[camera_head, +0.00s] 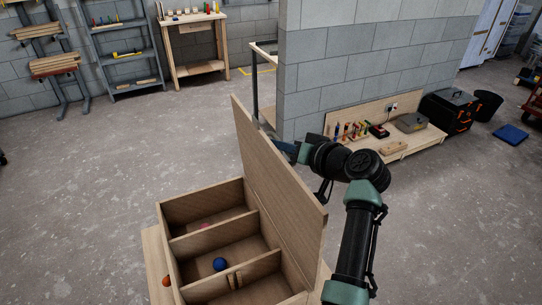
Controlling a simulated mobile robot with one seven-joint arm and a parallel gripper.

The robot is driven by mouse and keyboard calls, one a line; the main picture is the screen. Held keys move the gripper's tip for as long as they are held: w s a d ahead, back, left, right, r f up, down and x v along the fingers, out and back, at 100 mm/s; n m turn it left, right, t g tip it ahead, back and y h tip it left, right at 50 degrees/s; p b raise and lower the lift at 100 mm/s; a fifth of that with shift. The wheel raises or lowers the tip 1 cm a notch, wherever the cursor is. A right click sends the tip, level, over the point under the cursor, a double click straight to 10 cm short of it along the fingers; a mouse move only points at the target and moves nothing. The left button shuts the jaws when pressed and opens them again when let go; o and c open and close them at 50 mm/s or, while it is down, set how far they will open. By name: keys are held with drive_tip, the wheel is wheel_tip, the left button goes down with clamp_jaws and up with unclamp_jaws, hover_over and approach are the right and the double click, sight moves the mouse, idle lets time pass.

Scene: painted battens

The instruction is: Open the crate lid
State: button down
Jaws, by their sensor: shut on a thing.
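The wooden crate (206,244) stands at the lower middle, with its compartments exposed. Its wooden lid (277,180) stands raised, steeply upright along the crate's right side. My gripper (283,147) is at the lid's upper edge, on its right side, and is shut on the lid. The fingertips are partly hidden by the lid. A blue ball (220,264) lies in the middle compartment. A small pinkish-red thing (206,226) shows in the far compartment.
An orange thing (166,281) sits beside the crate's left wall. A block wall (370,50) stands behind my arm. A low wooden bench (408,143) with tools is at the right. The grey floor to the left is clear.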

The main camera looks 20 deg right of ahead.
drive_tip(key=shift+d+f, duration=0.15)
drive_tip(key=shift+d, duration=0.3)
drive_tip(key=c, duration=1.2)
unclamp_jaws()
drive_tip(key=shift+o, duration=0.2)
drive_tip(key=b+v, duration=0.3)
drive_tip(key=v, duration=0.9)
drive_tip(key=shift+s+b, duration=0.3)
drive_tip(key=shift+s, duration=0.1)
drive_tip(key=shift+d, duration=0.1)
